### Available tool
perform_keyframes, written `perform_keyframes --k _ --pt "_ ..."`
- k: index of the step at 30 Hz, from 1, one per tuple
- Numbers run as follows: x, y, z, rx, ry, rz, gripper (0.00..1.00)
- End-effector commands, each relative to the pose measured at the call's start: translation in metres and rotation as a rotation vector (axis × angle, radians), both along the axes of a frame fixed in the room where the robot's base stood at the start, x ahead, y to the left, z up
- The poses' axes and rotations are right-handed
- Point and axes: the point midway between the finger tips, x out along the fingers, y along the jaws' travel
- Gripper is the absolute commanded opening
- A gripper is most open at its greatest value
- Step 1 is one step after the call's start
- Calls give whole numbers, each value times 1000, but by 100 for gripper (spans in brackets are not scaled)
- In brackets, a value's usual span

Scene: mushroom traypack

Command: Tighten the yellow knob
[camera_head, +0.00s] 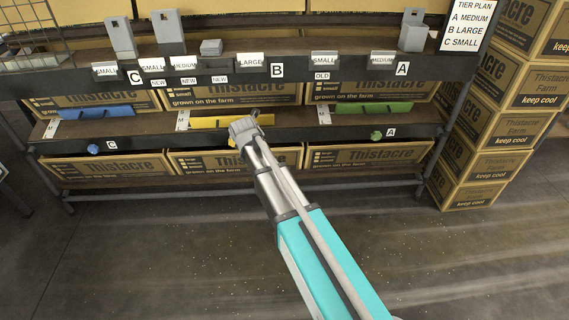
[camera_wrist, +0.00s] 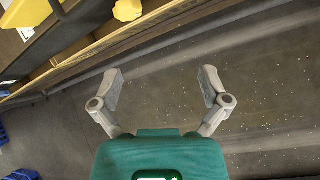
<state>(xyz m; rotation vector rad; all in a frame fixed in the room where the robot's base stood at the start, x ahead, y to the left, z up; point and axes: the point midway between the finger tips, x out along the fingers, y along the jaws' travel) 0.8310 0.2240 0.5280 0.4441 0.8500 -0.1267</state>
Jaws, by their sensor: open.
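The yellow knob (camera_wrist: 128,10) shows at the top edge of the wrist view, on the front of the dark shelf edge. In the head view a small bit of the yellow knob (camera_head: 232,142) shows just left of my gripper (camera_head: 243,124), which hides part of it. In the wrist view my gripper (camera_wrist: 161,88) is open, with its fingers spread and nothing between them. The knob lies beyond the fingertips, apart from them. A yellow bar (camera_head: 205,123) lies on the shelf behind the gripper.
A blue knob (camera_head: 93,149) and a green knob (camera_head: 376,135) sit on the same shelf edge, left and right. Cardboard boxes (camera_head: 100,165) stand below it. More boxes (camera_head: 480,160) are stacked at the right. The floor in front is clear.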

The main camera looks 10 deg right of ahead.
Motion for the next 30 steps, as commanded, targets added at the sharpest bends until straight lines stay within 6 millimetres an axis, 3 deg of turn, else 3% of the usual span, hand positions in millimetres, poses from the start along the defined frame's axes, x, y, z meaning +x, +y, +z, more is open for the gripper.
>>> perform_keyframes --k 30 --pt "-75 -88 -7 400 222 -685 96"
